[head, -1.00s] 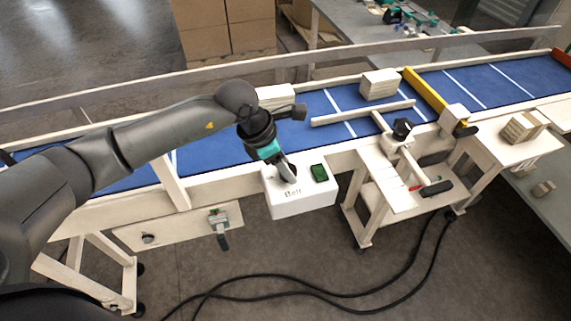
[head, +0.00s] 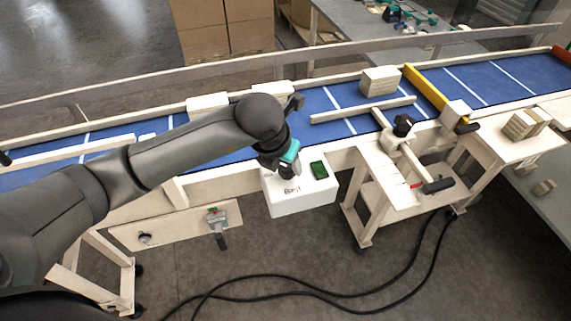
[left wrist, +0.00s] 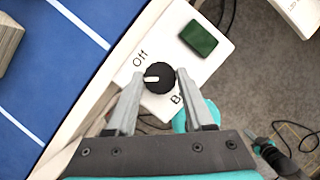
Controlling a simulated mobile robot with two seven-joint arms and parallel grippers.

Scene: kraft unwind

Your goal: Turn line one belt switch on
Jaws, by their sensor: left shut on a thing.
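The white belt switch box (head: 303,199), lettered "Belt", is on the front side of the conveyor. In the left wrist view its top (left wrist: 187,63) carries a black round knob (left wrist: 159,78) with a white pointer aimed left, close to the "Off" lettering. A dark green rectangle (left wrist: 200,38) sits beyond the knob; it also shows in the head view (head: 319,170). My left gripper (head: 281,172) is down at the box, its fingers shut on the knob from both sides (left wrist: 157,84). In the head view the gripper hides the knob. My right gripper is not in view.
The blue conveyor belt (head: 335,120) runs behind the box, with a pale block (head: 380,81) on it. Below left hangs a panel (head: 180,228) with a lever (head: 219,229). A side stand (head: 397,185) is at right. Black cables (head: 300,294) lie on the floor.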

